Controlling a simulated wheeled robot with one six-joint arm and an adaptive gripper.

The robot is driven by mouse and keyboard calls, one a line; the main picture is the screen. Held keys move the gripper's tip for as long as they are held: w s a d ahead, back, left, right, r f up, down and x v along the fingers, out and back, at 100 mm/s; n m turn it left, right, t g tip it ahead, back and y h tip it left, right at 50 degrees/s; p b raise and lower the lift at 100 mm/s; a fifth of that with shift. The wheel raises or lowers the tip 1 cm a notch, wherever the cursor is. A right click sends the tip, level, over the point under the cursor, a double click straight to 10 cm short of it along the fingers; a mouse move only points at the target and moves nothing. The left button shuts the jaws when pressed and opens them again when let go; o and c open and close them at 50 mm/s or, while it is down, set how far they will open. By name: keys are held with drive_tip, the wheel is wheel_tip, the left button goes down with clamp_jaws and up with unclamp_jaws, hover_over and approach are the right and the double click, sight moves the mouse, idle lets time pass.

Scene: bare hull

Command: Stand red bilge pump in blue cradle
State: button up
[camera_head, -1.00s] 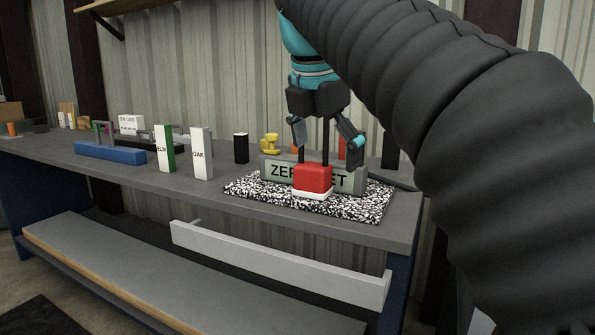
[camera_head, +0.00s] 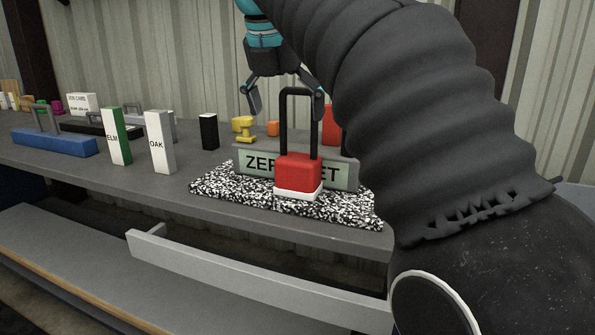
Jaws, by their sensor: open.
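The red bilge pump (camera_head: 298,172) stands upright, with a white base and a tall black loop handle. It is on a black-and-white speckled mat on the bench, in front of a grey-green sign block reading "ZER…ET". The blue cradle (camera_head: 60,144) is a long, low blue block at the left of the bench, with a grey upright frame at it. My gripper (camera_head: 284,106) is open, its fingers apart at about the height of the handle's upper part.
White blocks marked ELM (camera_head: 117,137) and OAK (camera_head: 160,142) stand between cradle and mat. A black block (camera_head: 209,131), a yellow object (camera_head: 243,128) and a dark low holder (camera_head: 95,127) are farther back. A pale rail (camera_head: 230,268) runs below the bench front.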

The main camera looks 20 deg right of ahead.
hover_over(298, 157)
drive_tip(key=s+a, duration=0.2)
wheel_tip(298, 157, down, 5)
drive_tip(key=shift+s+d+r+b, duration=0.1)
drive_tip(key=shift+d+r+b, duration=0.1)
drive_tip(key=shift+b, duration=0.1)
drive_tip(key=shift+w+b+x, duration=0.1)
drive_tip(key=shift+b+x, duration=0.2)
drive_tip(key=shift+x, duration=1)
drive_tip(key=shift+w+b+x, duration=0.15)
drive_tip(key=shift+b+x, duration=0.1)
drive_tip(key=shift+x, duration=1.05)
drive_tip(key=shift+d+r, duration=0.15)
drive_tip(key=c, duration=1.6)
